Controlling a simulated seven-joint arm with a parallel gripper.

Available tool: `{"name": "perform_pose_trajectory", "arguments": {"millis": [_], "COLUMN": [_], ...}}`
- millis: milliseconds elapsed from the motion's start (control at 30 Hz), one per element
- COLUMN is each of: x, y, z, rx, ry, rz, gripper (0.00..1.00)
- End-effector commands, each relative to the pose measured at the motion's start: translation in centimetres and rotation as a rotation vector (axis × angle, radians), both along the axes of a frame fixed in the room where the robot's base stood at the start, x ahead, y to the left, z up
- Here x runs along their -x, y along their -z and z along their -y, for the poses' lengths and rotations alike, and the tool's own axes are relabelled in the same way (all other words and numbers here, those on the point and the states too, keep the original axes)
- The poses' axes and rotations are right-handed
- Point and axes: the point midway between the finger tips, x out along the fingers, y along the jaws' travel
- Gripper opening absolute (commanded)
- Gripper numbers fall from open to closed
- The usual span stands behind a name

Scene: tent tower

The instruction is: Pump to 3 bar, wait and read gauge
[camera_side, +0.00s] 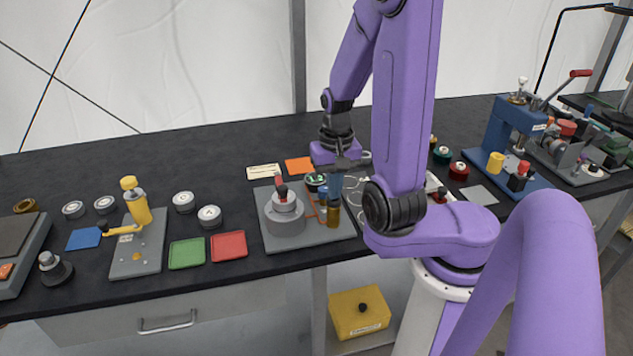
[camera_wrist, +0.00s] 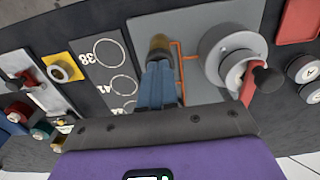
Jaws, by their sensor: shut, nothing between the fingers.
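A grey base plate (camera_side: 297,240) stands near the front edge of the table. It carries a round grey body (camera_side: 285,215) with a red lever and dark knob, which also shows in the wrist view (camera_wrist: 228,50). An orange line runs across the plate to a brass-coloured upright cylinder (camera_side: 334,219). A small round dark-and-green dial (camera_side: 315,180) is behind, probably the gauge; its reading is too small to tell. My gripper (camera_side: 334,199) is shut and empty, its blue fingers pointing down at the cylinder's top. The cylinder's top (camera_wrist: 159,44) is at the fingertips; I cannot tell whether they touch.
Left of the plate are a red tray (camera_side: 229,246), a green tray (camera_side: 187,253) and a yellow hand press (camera_side: 137,215). An orange card (camera_side: 299,165) lies behind. A blue press (camera_side: 512,130) stands at right. Black table is free at the back left.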

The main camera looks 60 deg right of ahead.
Motion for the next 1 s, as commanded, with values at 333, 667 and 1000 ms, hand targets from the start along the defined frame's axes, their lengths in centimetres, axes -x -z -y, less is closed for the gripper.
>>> {"name": "perform_pose_trajectory", "arguments": {"millis": [333, 667, 1000], "x": [0.0, 0.0, 0.0], "y": [-2.2, -3.7, -3.7], "z": [0.1, 0.0, 0.0], "rx": [0.002, 0.000, 0.000], "ry": [0.001, 0.000, 0.000], "rz": [0.002, 0.000, 0.000], "gripper": [0.00, 0.00, 0.00]}}
